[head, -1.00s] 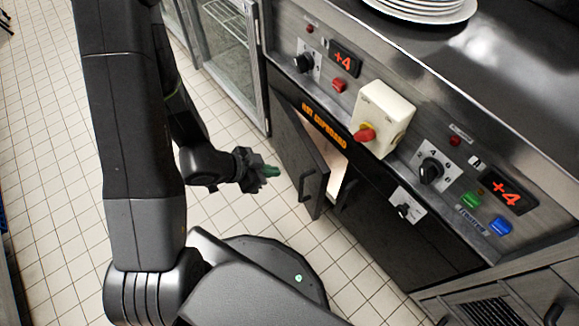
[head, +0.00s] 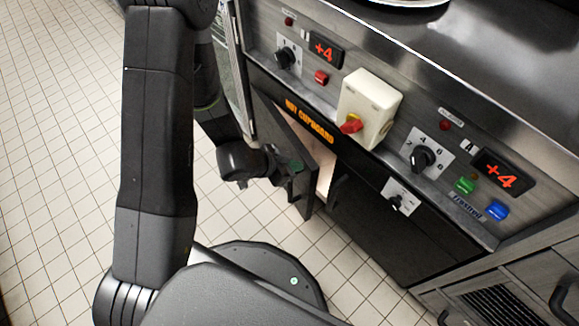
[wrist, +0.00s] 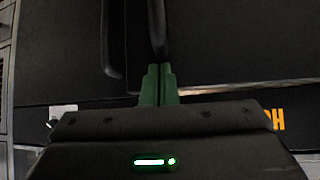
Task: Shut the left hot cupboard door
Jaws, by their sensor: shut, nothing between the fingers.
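The left hot cupboard door (head: 294,140) is dark and stands ajar in the head view, with a pale lit gap between its free edge and the closed right door (head: 385,215). My gripper (head: 294,168) is in front of the left door's outer face, near its free edge, and partly covers it. In the wrist view its green fingers (wrist: 159,85) are shut together and empty. Their tips are close to the left door's bar handle (wrist: 158,30); I cannot tell whether they touch. The right door's handle (wrist: 110,40) shows beside it.
Above the doors is a control panel with a white switch box (head: 368,108) and a black knob (head: 424,159) sticking out. A plate stack (head: 405,2) sits on the steel top. Tiled floor (head: 60,150) is clear on the left.

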